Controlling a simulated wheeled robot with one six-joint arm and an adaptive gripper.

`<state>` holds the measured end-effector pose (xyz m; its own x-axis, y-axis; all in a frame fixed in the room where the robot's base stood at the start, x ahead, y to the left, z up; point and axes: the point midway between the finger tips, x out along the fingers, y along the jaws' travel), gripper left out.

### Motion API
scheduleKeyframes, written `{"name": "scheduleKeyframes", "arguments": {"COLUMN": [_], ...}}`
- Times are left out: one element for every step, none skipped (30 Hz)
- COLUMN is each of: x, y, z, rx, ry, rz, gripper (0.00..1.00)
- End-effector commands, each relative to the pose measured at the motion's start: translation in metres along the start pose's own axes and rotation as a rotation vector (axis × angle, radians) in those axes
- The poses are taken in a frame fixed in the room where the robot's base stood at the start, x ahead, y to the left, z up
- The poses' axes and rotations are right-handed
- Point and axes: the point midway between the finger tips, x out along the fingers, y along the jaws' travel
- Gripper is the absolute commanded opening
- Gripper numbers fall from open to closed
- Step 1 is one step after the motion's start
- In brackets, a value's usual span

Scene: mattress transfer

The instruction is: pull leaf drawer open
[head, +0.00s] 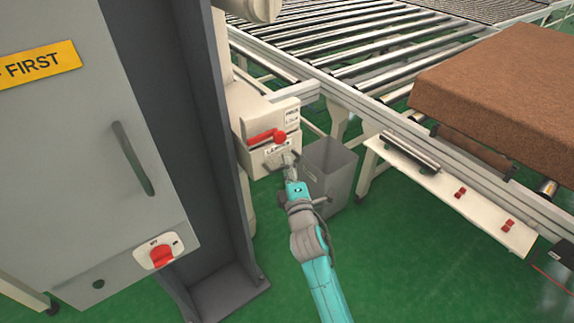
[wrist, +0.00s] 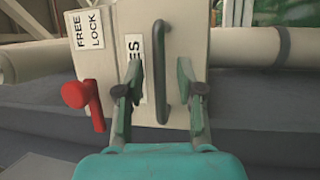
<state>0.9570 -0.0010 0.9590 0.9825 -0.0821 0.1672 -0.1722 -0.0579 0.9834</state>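The leaf drawer (head: 257,161) is the pale lower box front on a small beige cabinet (head: 252,108), below a red lever (head: 268,136). In the wrist view its front (wrist: 192,30) is turned sideways, with a dark bar handle (wrist: 160,38) and a label partly hidden by a finger, ending in "ES". My gripper (wrist: 160,78) is open, its two fingers on either side of the handle, with gaps showing. In the head view my gripper (head: 284,162) is at the drawer front. I cannot tell whether the drawer is slightly out.
The red lever (wrist: 82,96) is beside my left finger in the wrist view, near a "FREE LOCK" label (wrist: 89,30). A grey bin (head: 331,172) stands right of the drawer. A dark post (head: 190,130) is at left. A roller conveyor (head: 350,60) carries a brown mattress (head: 500,80).

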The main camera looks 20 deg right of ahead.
Motion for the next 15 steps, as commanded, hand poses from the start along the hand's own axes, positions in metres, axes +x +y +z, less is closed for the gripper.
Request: {"name": "scheduleKeyframes", "arguments": {"x": [0.0025, 0.0035, 0.0043, 0.0048, 0.0051, 0.0052, 0.0053, 0.0052, 0.0051, 0.0051, 0.0051, 0.0051, 0.005, 0.005, 0.005], "y": [0.0, -0.0002, -0.0004, -0.0005, -0.0005, -0.0005, -0.0005, -0.0005, -0.0005, -0.0005, -0.0005, -0.0004, -0.0004, -0.0004, -0.0004], "z": [0.0002, 0.0003, 0.0003, 0.0003, 0.0003, 0.0003, 0.0003, 0.0003, 0.0003, 0.0003, 0.0002, 0.0002, 0.0002, 0.0002, 0.0002], "rx": [0.0, 0.0, 0.0, 0.0, 0.0, 0.0, 0.0, 0.0, 0.0, 0.0, 0.0, 0.0, 0.0, 0.0, 0.0], "ry": [0.0, 0.0, 0.0, 0.0, 0.0, 0.0, 0.0, 0.0, 0.0, 0.0, 0.0, 0.0, 0.0, 0.0, 0.0], "rz": [0.0, 0.0, -0.001, -0.001, -0.001, -0.001, -0.001, -0.001, -0.001, -0.001, -0.001, -0.001, -0.001, -0.001, -0.001], "gripper": [0.37, 0.37, 0.37, 0.37, 0.37, 0.37, 0.37, 0.37, 0.37, 0.37, 0.37, 0.3, 0.22, 0.15, 0.05]}}
